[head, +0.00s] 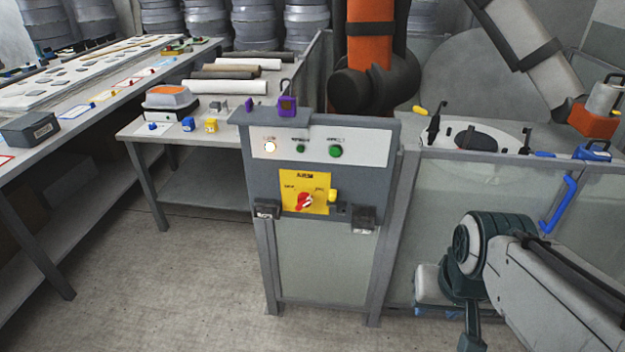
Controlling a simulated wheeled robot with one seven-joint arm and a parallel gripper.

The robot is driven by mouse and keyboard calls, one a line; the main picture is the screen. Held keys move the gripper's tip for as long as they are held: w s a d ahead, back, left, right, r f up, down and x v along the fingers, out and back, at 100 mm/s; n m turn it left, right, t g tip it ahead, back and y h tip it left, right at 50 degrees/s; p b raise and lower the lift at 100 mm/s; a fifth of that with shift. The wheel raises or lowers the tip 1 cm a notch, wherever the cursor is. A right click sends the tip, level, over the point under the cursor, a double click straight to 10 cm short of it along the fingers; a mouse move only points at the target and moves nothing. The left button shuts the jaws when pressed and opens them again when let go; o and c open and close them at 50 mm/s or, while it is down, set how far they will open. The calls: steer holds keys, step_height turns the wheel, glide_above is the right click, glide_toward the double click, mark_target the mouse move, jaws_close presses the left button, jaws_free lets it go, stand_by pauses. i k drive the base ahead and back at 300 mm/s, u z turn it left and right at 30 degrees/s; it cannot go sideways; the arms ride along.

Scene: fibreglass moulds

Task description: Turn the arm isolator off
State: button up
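The arm isolator is a red rotary handle (305,202) on a yellow plate (290,178), on the front of a grey control cabinet (259,188). The handle sits tilted at a slant; the small position labels beside it are too blurred to read surely. A yellow piece (333,195) sits at the plate's right edge. Above, a lamp (270,146) glows pale and two green buttons (335,151) show on a white panel. My arm comes in at lower right. Its dark end (468,325) is well right of and below the isolator, apart from it; no clear fingertips show.
A workbench (150,132) is on the left and a glass-sided enclosure (420,215) on the right. The floor (190,280) in front is clear.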

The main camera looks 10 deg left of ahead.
mark_target(303, 199)
steer(key=k, duration=1.2)
steer(key=u, duration=1.15)
steer(key=i, duration=1.75)
steer(key=z, duration=0.6)
